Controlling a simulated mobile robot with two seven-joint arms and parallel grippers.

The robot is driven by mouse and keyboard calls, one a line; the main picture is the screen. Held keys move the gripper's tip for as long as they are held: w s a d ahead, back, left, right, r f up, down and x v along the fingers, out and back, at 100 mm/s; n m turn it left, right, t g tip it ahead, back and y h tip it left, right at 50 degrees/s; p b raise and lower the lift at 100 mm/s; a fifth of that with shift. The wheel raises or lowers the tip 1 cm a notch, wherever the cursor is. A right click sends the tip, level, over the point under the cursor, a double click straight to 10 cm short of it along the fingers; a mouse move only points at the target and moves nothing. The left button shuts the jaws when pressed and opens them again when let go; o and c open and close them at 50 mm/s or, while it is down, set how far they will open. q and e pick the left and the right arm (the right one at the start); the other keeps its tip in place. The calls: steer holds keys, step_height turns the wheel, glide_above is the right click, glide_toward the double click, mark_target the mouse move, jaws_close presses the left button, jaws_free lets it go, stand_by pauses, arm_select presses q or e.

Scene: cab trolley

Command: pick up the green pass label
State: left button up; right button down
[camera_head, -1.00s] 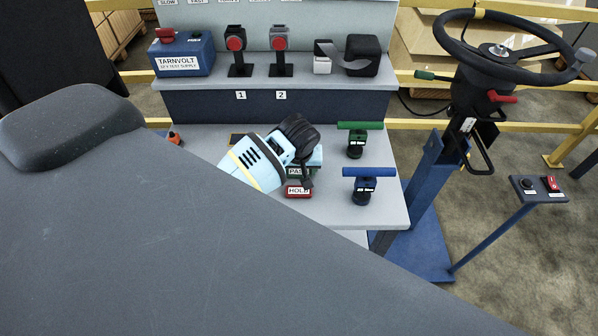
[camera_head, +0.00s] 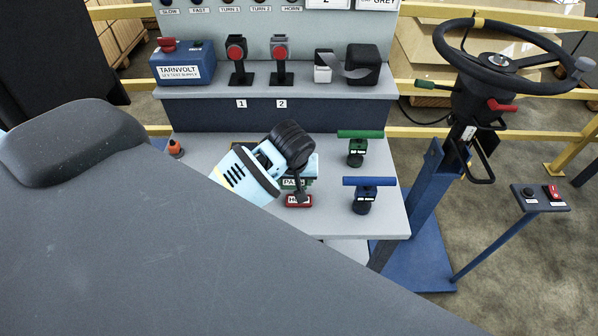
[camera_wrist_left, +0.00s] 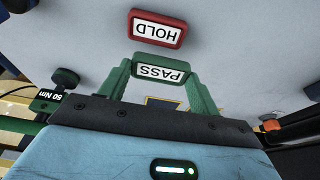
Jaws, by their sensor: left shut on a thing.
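The green pass label (camera_head: 293,183) is partly hidden under my left wrist in the head view. In the left wrist view its white PASS face (camera_wrist_left: 160,73) lies between the two green fingers. My left gripper (camera_head: 300,183) reaches down over the bench and is shut on the pass label (camera_wrist_left: 160,57). I cannot tell whether the label touches the bench top. The red HOLD label (camera_head: 298,201) lies just in front of it on the bench and also shows in the left wrist view (camera_wrist_left: 156,28). My right gripper is not in view.
A green-handled tool (camera_head: 358,148) and a blue-handled tool (camera_head: 364,195) stand to the right on the grey bench (camera_head: 330,222). An orange-topped object (camera_head: 176,149) is at the left. A shelf with a blue box (camera_head: 183,63) is behind. A steering wheel column (camera_head: 465,115) stands at the right.

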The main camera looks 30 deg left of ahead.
arm_select(q)
steer(key=s, duration=0.4)
steer(key=s+d, duration=0.1)
steer(key=s, duration=0.3)
steer(key=s+d+r, duration=0.1)
steer(key=s, duration=0.3)
steer(key=shift+d+r, duration=0.1)
steer(key=shift+d, duration=0.05)
steer(key=shift+d, duration=0.1)
steer(key=d+m, duration=0.1)
steer(key=m, duration=0.1)
steer(key=w+d+f+m+h, duration=0.1)
steer(key=d+m, duration=0.3)
steer(key=shift+w+f+t+h, duration=0.3)
steer(key=shift+w+f+h, duration=0.05)
steer(key=shift+w+h, duration=0.05)
steer(key=shift+s, duration=0.1)
